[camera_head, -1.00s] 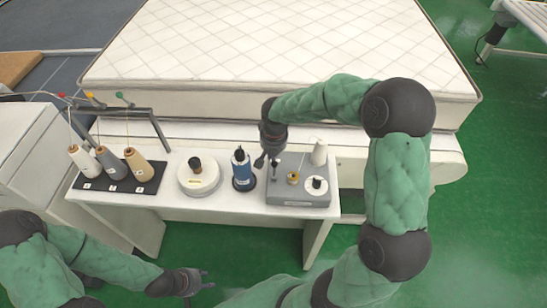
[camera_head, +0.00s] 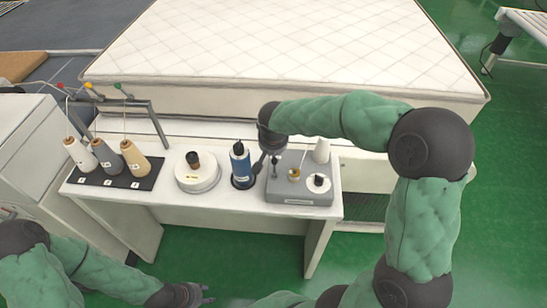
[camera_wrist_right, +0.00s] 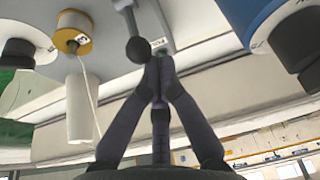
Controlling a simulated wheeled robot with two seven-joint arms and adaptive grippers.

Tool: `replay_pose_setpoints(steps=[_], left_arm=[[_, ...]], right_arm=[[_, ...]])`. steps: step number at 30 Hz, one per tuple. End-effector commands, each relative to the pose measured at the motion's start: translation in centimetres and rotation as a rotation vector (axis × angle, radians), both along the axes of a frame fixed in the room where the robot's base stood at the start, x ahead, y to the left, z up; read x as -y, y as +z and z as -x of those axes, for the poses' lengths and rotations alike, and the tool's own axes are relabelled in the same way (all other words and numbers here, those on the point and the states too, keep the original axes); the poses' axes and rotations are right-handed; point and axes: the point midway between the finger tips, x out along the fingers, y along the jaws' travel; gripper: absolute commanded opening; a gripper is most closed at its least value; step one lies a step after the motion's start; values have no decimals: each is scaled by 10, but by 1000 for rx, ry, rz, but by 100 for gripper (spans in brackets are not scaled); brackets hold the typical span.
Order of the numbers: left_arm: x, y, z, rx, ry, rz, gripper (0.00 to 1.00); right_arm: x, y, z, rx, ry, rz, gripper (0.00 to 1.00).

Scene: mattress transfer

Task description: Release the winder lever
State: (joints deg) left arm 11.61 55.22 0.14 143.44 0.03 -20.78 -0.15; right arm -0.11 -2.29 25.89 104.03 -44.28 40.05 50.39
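The winder (camera_head: 298,199) is a grey box at the right end of the white table. Its lever is a thin metal rod with a dark ball knob (camera_wrist_right: 138,49), which shows close up in the right wrist view. My right gripper (camera_wrist_right: 158,60) points at the winder with its fingertips together, beside the knob. I see nothing between the fingers; whether they touch the lever is unclear. In the head view this gripper (camera_head: 267,165) is between the blue thread spool (camera_head: 239,165) and the winder. My left gripper (camera_head: 207,293) is low in front of the table, fingertips slightly apart, empty.
A gold bobbin (camera_head: 294,174), a white cone (camera_head: 321,150) and a white disc (camera_head: 318,183) are on the winder. A round white holder (camera_head: 198,177) and several thread cones on a black board (camera_head: 118,177) stand left. A mattress (camera_head: 290,45) lies behind.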

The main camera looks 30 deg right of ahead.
Motion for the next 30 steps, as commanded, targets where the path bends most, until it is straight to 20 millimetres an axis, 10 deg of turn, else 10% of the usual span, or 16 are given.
replay_pose_setpoints(steps=[9, 30], left_arm=[[0, -46, 0, 0, 0, 0, 40], [0, -78, 0, 0, 0, 0, 40]], right_arm=[[-8, -1, 10, 78, 1, 47, 0], [-26, 3, 40, 74, 0, 46, 0]])
